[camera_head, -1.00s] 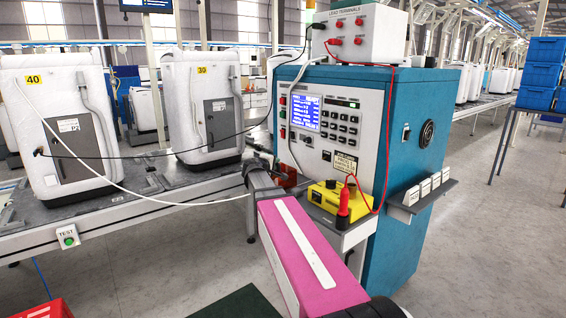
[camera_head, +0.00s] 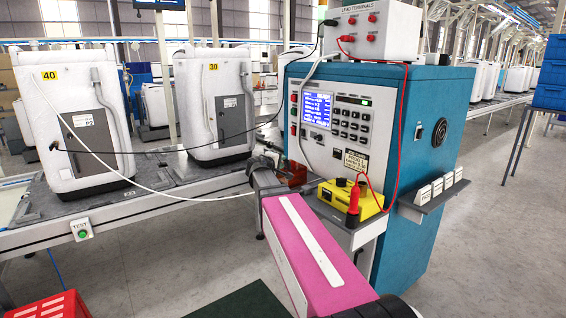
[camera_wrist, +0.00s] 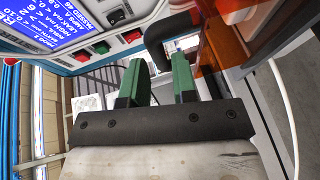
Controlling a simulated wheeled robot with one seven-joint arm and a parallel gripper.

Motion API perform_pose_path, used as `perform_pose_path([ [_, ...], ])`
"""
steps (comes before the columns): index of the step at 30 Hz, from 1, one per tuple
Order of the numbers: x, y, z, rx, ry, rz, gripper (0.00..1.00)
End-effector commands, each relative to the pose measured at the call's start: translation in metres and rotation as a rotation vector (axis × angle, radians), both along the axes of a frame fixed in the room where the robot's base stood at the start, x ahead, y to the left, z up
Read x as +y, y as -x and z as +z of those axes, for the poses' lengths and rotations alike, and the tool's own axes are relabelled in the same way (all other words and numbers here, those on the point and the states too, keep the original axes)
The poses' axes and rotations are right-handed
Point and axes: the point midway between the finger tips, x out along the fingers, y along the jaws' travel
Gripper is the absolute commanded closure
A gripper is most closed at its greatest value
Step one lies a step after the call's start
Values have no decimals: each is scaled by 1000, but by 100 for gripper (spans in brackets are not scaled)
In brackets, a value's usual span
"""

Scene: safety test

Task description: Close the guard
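The guard appears to be the see-through orange panel (camera_wrist: 222,42) at the upper right of the wrist view. In the head view an orange-red piece (camera_head: 294,174) shows beside the blue test cabinet, partly hidden by my arm. A thick black curved bar (camera_wrist: 156,45) lies just beyond my fingers; whether it belongs to the guard I cannot tell. My gripper (camera_wrist: 160,82) has its two green fingers apart, with the bar's lower end showing between them. I cannot tell whether they touch it. In the head view my fingertips are hidden near the cabinet's left side.
The blue cabinet (camera_head: 424,190) has a screen and buttons. A yellow box (camera_head: 337,197) with a red probe sits on its front shelf. White units (camera_head: 75,125) stand on the bench at left. A white cable and a black cable cross near my arm. Grey floor is free at right.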

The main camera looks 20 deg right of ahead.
Motion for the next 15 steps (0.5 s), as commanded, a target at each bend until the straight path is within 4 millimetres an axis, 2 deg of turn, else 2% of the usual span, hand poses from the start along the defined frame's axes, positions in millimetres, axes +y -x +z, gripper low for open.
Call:
perform_pose_path([
  [1,8,10,2,0,0,2,74],
  [6,31,32,7,0,-1,3,74],
  [15,55,52,12,0,-1,2,74],
])
